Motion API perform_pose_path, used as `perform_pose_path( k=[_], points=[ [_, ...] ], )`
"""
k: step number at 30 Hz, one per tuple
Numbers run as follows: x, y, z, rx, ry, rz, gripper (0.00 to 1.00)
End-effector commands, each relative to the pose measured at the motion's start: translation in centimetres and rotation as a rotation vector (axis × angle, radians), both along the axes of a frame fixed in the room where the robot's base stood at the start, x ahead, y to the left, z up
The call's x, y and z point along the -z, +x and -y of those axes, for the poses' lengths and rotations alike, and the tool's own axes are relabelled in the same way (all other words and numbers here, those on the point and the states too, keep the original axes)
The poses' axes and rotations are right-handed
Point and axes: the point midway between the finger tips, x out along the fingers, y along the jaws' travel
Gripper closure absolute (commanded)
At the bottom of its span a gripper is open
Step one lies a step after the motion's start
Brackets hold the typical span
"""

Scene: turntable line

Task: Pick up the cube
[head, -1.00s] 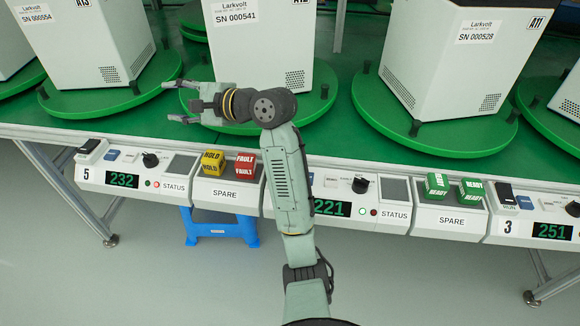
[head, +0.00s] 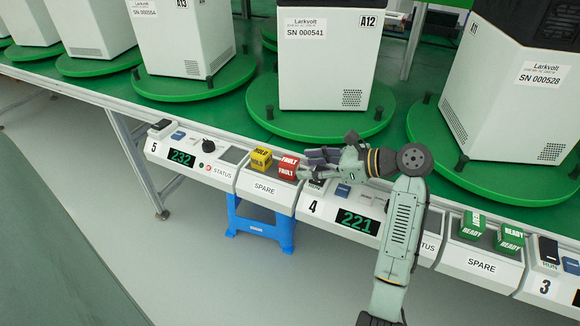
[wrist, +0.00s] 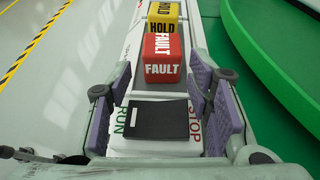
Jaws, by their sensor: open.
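The red FAULT cube (head: 287,167) sits on the SPARE panel beside the yellow HOLD cube (head: 261,158). Two green READY cubes, one (head: 473,225) and another (head: 509,239), sit on the other SPARE panel at the right. My gripper (head: 310,164) is open and low over the console, just right of the red cube. In the wrist view the red cube (wrist: 163,60) is straight ahead, just beyond the open fingers (wrist: 163,100), with the yellow cube (wrist: 163,20) behind it. Nothing is held.
A black RUN/STOP switch (wrist: 157,119) lies below and between the fingers. White machines, such as SN 000541 (head: 325,70), stand on green turntables (head: 320,123) behind the console. A blue stool (head: 260,228) is under the table. Floor in front is clear.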

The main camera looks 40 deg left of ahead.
Motion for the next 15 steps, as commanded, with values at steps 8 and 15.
perform_pose_path(
  k=[8, 15],
  points=[
    [0.9, -0.9, -3.8, -0.003, 0.000, 0.000, 0.53],
    [1.4, -1.1, -4.8, 0.000, -0.001, 0.001, 0.53]
  ],
)
